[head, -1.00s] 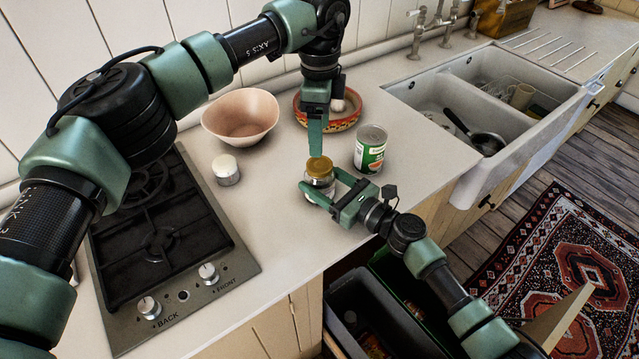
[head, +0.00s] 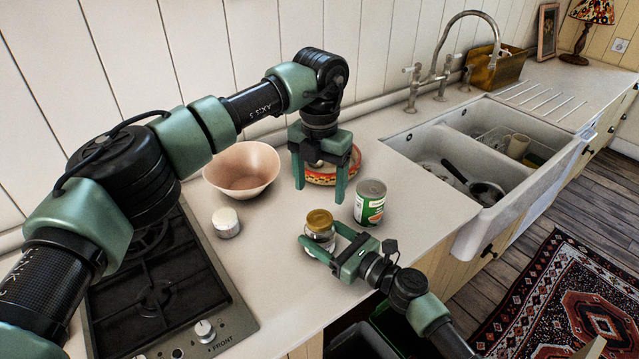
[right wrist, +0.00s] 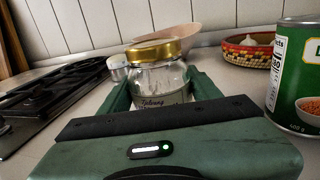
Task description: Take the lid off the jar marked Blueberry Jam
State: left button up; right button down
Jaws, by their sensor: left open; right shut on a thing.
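A glass jar with a gold lid (head: 319,221) stands on the counter near its front edge. It also shows in the right wrist view (right wrist: 159,78), with a label whose writing is partly hidden and too small to read surely. The gold lid is on the jar. My right gripper (head: 318,246) is shut on the jar's glass body, one finger on each side, below the lid. My left gripper (head: 319,198) is open and empty, fingers pointing down, behind and above the jar, in front of the patterned bowl.
A green-labelled can (head: 369,203) stands right of the jar. A small white-lidded jar (head: 226,222) stands left, near the hob (head: 160,300). A pink bowl (head: 242,170) and a patterned bowl (head: 350,172) are behind. The sink (head: 480,150) is at right.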

aim_at(320, 218)
pick_arm(q)
jog(key=m, duration=1.1)
jog(key=shift+m, duration=0.4)
jog(key=m, duration=0.4)
jog(key=shift+m, duration=0.4)
jog(key=m, duration=0.6)
jog(key=shift+m, duration=0.4)
jog(key=m, duration=0.8)
jog(key=shift+f+m, duration=0.35)
jog(key=shift+m, duration=0.05)
notch_tip(320, 218, down, 7)
jog(key=shift+f, duration=0.15)
